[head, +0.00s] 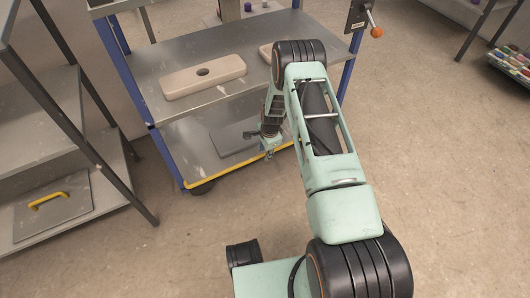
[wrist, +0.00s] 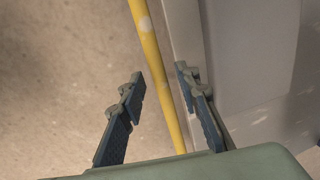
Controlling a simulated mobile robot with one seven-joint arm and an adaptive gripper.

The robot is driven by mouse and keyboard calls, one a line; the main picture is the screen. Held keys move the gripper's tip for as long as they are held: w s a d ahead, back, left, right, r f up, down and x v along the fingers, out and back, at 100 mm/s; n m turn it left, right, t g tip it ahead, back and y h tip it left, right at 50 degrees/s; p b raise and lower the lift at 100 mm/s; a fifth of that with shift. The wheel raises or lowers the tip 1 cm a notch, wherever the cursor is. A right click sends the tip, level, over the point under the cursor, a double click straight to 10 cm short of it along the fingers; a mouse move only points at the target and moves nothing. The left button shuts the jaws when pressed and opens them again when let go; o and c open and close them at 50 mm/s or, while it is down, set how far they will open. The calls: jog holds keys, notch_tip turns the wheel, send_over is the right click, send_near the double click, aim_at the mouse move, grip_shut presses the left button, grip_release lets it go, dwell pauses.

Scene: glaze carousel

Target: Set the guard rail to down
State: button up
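The guard rail (head: 228,174) is a thin yellow bar along the front edge of the blue-posted cart's lower shelf. In the wrist view the yellow rail (wrist: 149,45) runs from the top edge down between my fingers. My gripper (wrist: 160,73) is open, with one finger on each side of the rail in the picture. Contact and the depth between them cannot be told. In the head view my gripper (head: 267,148) is small, just above the rail's right part, and my arm hides the rail's right end.
An orange-knobbed lever (head: 376,32) is at the cart's right post. A grey rack (head: 90,210) at left holds a panel with a yellow handle (head: 47,200). The floor before the cart is clear.

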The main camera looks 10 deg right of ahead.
grip_shut()
dwell(0.3)
notch_tip(320, 180, down, 6)
jog(key=shift+f, duration=0.15)
dwell(0.4)
jog(key=shift+c, duration=1.3)
grip_release()
jog(key=shift+f, duration=0.15)
jog(key=shift+o, duration=1.3)
